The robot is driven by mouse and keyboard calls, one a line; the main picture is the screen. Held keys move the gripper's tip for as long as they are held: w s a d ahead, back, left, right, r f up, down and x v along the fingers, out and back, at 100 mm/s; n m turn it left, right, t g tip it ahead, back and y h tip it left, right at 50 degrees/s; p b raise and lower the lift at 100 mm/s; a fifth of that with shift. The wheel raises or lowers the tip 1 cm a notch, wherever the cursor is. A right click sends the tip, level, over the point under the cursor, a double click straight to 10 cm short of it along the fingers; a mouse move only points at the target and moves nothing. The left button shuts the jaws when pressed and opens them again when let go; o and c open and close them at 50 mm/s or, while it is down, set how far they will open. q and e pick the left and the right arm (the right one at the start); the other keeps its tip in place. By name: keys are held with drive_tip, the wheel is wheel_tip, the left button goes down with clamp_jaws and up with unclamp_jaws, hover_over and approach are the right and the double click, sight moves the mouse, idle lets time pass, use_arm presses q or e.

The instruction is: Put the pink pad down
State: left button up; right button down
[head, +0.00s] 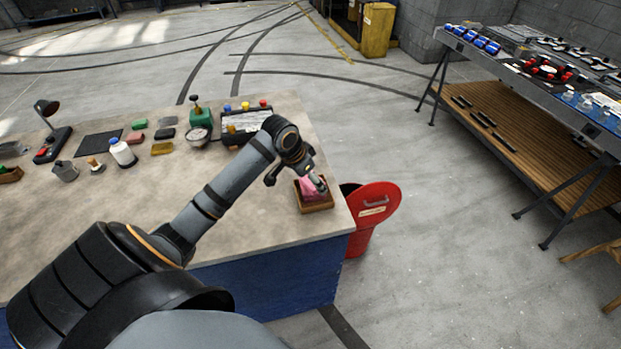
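The pink pad (307,190) sits in a small wooden tray (317,208) near the right front corner of the workbench. The pad is partly hidden by my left gripper (296,183). This gripper is just over the tray, with its fingers spread wide apart, one left of the tray and one over the pad. I cannot tell whether a finger touches the pad. My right gripper is not in view.
The workbench (240,220) carries a white bottle (122,153), coloured blocks, a green device (201,117) and a lamp (47,110) farther left. A red bin (372,208) stands just right of the bench. Another table (500,120) stands at right.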

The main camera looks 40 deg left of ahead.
use_arm(q)
drive_tip(key=shift+r, duration=0.1)
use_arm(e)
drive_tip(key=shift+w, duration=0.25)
use_arm(q)
drive_tip(key=shift+s+a+r, duration=0.1)
drive_tip(key=shift+r, duration=0.25)
drive_tip(key=v, duration=1.1)
drive_tip(key=shift+r, duration=0.2)
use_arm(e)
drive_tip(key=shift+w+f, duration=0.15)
use_arm(q)
drive_tip(key=shift+s+f, duration=0.1)
drive_tip(key=shift+s, duration=0.05)
